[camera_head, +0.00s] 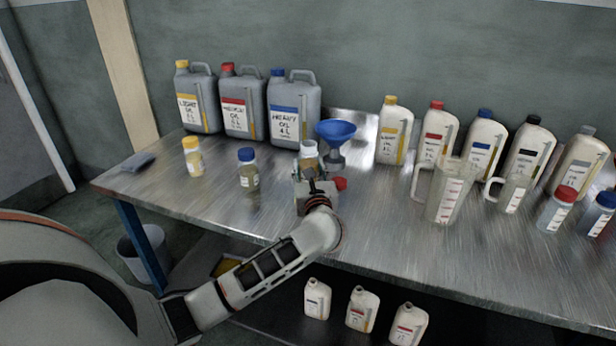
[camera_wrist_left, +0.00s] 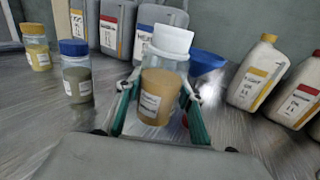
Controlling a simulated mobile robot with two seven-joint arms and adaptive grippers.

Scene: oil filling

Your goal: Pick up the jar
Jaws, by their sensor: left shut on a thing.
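A clear jar with a white lid, amber contents and a white label (camera_wrist_left: 155,95) stands upright between the fingers of my left gripper (camera_wrist_left: 160,112) in the left wrist view. The green-padded fingers are shut on its sides. In the head view the jar (camera_head: 308,157) shows behind my left gripper (camera_head: 314,182), which hides its lower part. I cannot tell whether its base touches the table. A yellow-lidded jar (camera_head: 193,157) and a blue-lidded jar (camera_head: 248,171) stand to the left. My right gripper is not in view.
Behind stand grey canisters (camera_head: 295,112) and a blue funnel (camera_head: 335,139). A red cap (camera_head: 340,183) lies close to my gripper's right. White oil bottles (camera_head: 437,130) and measuring jugs (camera_head: 449,190) fill the right. The metal table (camera_head: 225,212) is clear at the front left.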

